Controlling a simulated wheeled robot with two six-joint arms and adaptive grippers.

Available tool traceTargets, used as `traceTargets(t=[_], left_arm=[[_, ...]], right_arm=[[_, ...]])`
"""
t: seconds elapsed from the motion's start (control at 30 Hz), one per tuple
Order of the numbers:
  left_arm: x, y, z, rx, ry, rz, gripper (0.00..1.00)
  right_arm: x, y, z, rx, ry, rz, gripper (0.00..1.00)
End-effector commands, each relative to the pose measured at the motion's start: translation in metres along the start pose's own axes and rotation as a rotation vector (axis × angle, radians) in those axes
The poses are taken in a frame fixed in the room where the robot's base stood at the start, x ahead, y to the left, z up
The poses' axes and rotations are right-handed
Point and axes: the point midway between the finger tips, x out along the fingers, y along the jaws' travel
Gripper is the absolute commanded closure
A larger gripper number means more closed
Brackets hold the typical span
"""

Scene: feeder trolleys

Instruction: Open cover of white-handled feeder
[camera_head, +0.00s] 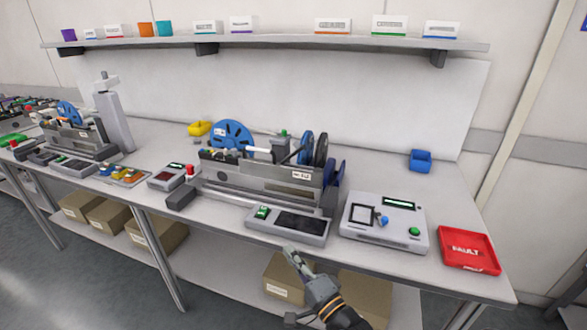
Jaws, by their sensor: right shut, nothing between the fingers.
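A grey metal feeder trolley (260,188) stands on the bench, with feeders in it, a large blue reel (232,136) at its left and smaller blue and black reels at its right. A pale, whitish bar (240,152) shows between the feeders; I cannot tell for certain whether it is the white handle, or how the cover stands. My right gripper (289,250) is shut and empty. It shows in front of the bench's front edge, below the trolley and apart from it. My left gripper is not in view.
A control panel (287,226) with a green button lies before the trolley. A white tester box (384,240) and a red FAULT tray (468,251) are to the right. A second trolley (70,138) stands left. Cardboard boxes sit on the lower shelf.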

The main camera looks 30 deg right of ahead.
Motion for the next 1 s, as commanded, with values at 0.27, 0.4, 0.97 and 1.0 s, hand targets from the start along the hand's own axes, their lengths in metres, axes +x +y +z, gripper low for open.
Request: traceTargets(t=[0.27,0.4,0.97,1.0], left_arm=[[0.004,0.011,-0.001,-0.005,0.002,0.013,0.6],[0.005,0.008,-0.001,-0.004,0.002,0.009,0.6],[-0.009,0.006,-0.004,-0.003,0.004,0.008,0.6],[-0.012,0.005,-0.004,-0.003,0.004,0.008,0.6]], right_arm=[[-0.01,-0.038,-0.034,0.282,0.107,-0.228,1.0],[-0.02,-0.052,-0.055,0.416,0.158,-0.347,1.0],[-0.004,-0.081,-0.086,0.537,0.2,-0.468,1.0],[0.004,-0.085,-0.088,0.537,0.201,-0.469,1.0]])
